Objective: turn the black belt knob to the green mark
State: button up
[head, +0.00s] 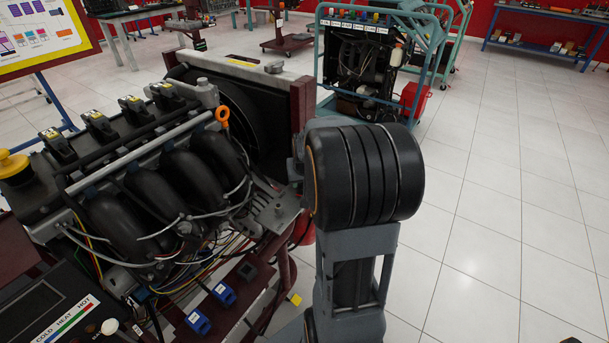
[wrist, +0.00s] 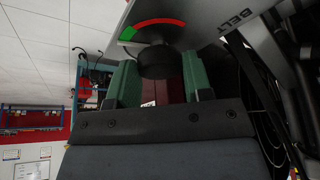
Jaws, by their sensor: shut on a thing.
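In the wrist view, the black belt knob (wrist: 158,62) sits between the two green fingers of my gripper (wrist: 160,72). The gripper is shut on it, with one finger on each side. Behind the knob is a curved scale on a grey panel. The green mark (wrist: 128,35) is at the scale's left end, and a red band (wrist: 162,22) runs from there over the top to the right. I cannot see a pointer on the knob, so its setting cannot be told. In the head view my arm hides the gripper, and I cannot make out the knob.
A BELT label (wrist: 235,21) is on the panel right of the knob. In the head view, an engine (head: 150,175) with hoses and wires stands left of my arm, beside a radiator (head: 250,105). Another trainer (head: 365,65) stands behind. The tiled floor on the right is clear.

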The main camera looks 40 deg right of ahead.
jog(key=shift+m+h, duration=0.4)
jog(key=shift+m, duration=0.7)
jog(key=shift+m+g, duration=0.3)
jog(key=o, duration=0.9)
jog(key=shift+r, duration=0.1)
jog(key=p+v, duration=0.3)
jog(key=v, duration=1)
jog(key=shift+a+r, duration=0.25)
